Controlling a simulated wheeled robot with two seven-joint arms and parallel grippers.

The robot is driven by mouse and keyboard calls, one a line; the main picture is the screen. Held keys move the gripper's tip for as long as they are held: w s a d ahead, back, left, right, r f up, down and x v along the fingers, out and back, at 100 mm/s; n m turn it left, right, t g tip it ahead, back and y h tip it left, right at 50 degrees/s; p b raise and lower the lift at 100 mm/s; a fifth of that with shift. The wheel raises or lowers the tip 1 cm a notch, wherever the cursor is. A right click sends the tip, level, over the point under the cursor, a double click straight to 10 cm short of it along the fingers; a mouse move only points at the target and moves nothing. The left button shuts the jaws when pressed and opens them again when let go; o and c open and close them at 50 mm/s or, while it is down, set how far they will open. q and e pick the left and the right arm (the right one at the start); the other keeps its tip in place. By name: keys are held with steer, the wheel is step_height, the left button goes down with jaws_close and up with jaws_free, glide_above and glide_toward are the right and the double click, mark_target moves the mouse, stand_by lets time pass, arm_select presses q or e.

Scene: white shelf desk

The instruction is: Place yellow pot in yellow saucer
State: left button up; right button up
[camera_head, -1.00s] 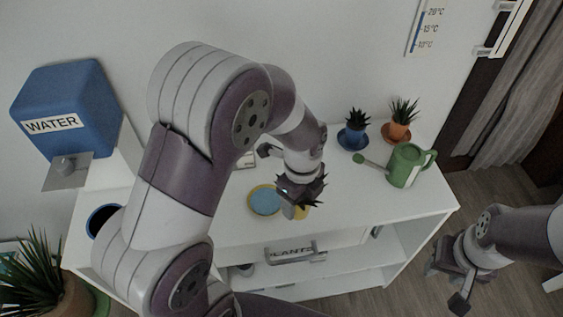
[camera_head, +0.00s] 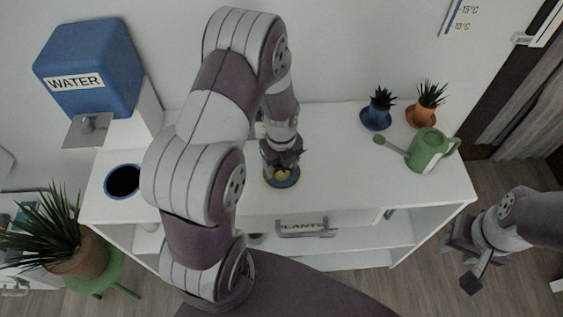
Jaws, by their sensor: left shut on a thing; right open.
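My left gripper (camera_head: 281,160) reaches down from above the white desk and is shut on the yellow pot (camera_head: 283,175), with dark spiky leaves around the fingers. My gripper and the leaves hide part of both. My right gripper (camera_head: 462,264) is open and empty, off the right end of the desk.
A green watering can (camera_head: 430,150) stands at the right, in front of a blue pot (camera_head: 377,117) and an orange pot (camera_head: 424,115) in saucers. A dark-blue round container (camera_head: 122,181) and a blue water tank (camera_head: 88,68) are at the left. The desk's middle right is clear.

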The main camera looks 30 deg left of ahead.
arm_select(q)
steer(key=o, duration=1.2)
steer(key=shift+f, duration=0.1)
step_height(320, 180, up, 12)
steer(key=shift+f, duration=0.1)
steer(key=shift+s+d+r+n, duration=0.1)
steer(key=shift+r+n, duration=0.2)
steer(key=s+d+r+n, duration=0.1)
steer(key=s+n, duration=0.2)
steer(key=n, duration=0.5)
steer(key=s+d+r+n+t+p, duration=0.1)
steer(key=s+d+n, duration=0.1)
steer(key=n, duration=0.6)
steer(key=s+d+r+n, duration=0.1)
steer(key=s+d+n, duration=0.1)
steer(key=n, duration=0.6)
steer(key=shift+s+d, duration=0.1)
steer(key=shift+s, duration=0.75)
